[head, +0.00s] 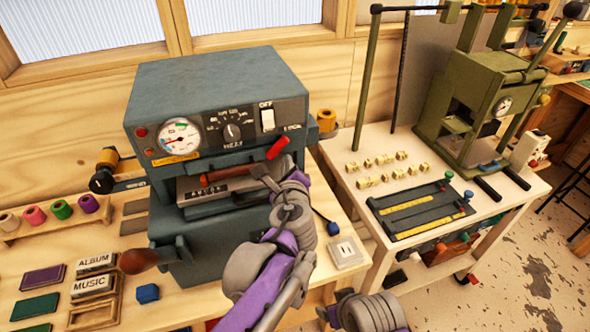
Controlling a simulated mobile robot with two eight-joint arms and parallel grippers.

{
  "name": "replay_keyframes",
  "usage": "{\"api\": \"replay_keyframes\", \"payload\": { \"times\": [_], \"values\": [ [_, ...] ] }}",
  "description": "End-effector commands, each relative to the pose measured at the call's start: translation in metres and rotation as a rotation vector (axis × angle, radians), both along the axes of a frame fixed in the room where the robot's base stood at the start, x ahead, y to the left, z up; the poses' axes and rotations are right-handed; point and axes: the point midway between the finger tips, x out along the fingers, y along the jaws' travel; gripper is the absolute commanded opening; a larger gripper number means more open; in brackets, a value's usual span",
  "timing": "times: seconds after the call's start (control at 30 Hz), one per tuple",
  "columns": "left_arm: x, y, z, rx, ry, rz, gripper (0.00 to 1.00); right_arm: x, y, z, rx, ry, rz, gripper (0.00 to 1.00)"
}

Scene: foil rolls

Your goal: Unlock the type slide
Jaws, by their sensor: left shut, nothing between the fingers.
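The grey-blue foil machine (215,95) stands on the left bench, with a dial, a gauge and an OFF switch on its front. The type slide (213,190) shows as a dark block with pale letters in the slot below the panel. A red-tipped lever (277,149) sticks out at the slot's right end. My left gripper (260,172) is shut and empty at the slide's right end, just below the red lever. I cannot tell whether it touches either. Part of my right arm shows at the bottom edge; its gripper is out of view.
A brown-knobbed handle (133,262) juts from the machine's lower left. Coloured foil rolls (62,209) stand on a rack at far left. The right table holds brass type pieces (382,169), a dark tray (421,208) and a green press (478,100).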

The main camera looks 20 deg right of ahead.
Motion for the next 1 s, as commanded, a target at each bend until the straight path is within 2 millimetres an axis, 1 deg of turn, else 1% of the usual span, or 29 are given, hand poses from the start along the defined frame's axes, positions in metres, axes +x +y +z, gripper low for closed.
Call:
{"api": "replay_keyframes", "payload": {
  "times": [0.03, 0.2, 0.6, 1.0],
  "values": [
    [0.0001, 0.0038, 0.0046, 0.000, -0.001, 0.001, 0.00, 0.0006, 0.0000, 0.0023, 0.000, -0.001, 0.000, 0.74],
    [-0.0007, 0.0089, 0.0095, 0.000, 0.000, -0.001, 0.00, 0.0011, 0.0000, 0.0039, 0.000, -0.002, 0.000, 0.74],
    [-0.0009, 0.0094, 0.0096, 0.004, 0.001, -0.001, 0.00, 0.0009, 0.0000, 0.0035, 0.000, -0.002, 0.000, 0.74],
    [-0.0010, 0.0114, 0.0103, 0.072, 0.003, -0.001, 0.00, 0.0009, 0.0000, 0.0031, 0.000, -0.002, 0.000, 0.74]
  ]
}}
